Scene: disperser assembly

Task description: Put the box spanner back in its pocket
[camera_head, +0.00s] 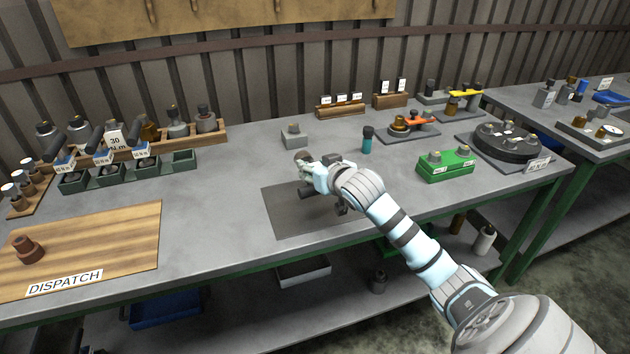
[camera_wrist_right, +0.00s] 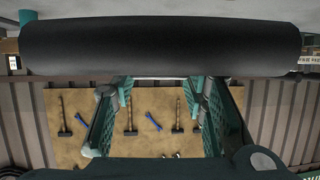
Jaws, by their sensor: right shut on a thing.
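My right gripper (camera_head: 312,172) is above the dark grey mat (camera_head: 285,218) in the middle of the bench, partly hidden by its own wrist. In the wrist view a smooth, dark cylinder (camera_wrist_right: 160,48) lies sideways across the fingers of the right gripper (camera_wrist_right: 162,90), which are shut on it. It may be the box spanner; its end shape is not clear. In the head view only small dark parts show around the fingers. I cannot single out the spanner's pocket. My left gripper is not in view.
A grey block (camera_head: 294,136) stands just behind the gripper. A teal bottle with a dark cap (camera_head: 367,142) and a green box (camera_head: 446,166) stand to the right. Dark green bins (camera_head: 110,178) and a wooden dispatch board (camera_head: 120,232) are at left. The bench between board and mat is clear.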

